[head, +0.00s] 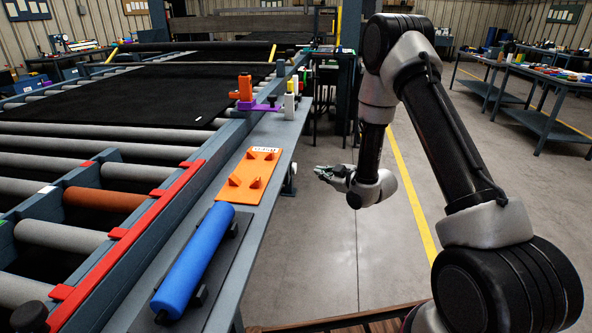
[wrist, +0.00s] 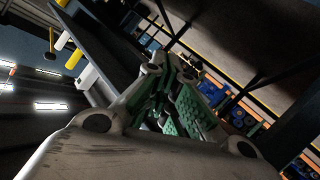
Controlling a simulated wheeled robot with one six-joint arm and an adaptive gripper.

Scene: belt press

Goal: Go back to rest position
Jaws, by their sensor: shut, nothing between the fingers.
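My gripper (head: 330,174) is in the middle of the head view, held in the air over the floor, to the right of the grey side shelf of the belt press. It is apart from the shelf and everything on it. In the wrist view, the gripper's green-padded fingers (wrist: 180,108) are together with nothing between them.
A blue roller (head: 195,262) rests on a dark stand on the shelf (head: 262,195). Behind it are an orange plate (head: 253,176) and an orange and purple part (head: 246,95). The belt press rollers (head: 110,172) fill the left. Workbenches (head: 545,72) stand at right; floor between is clear.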

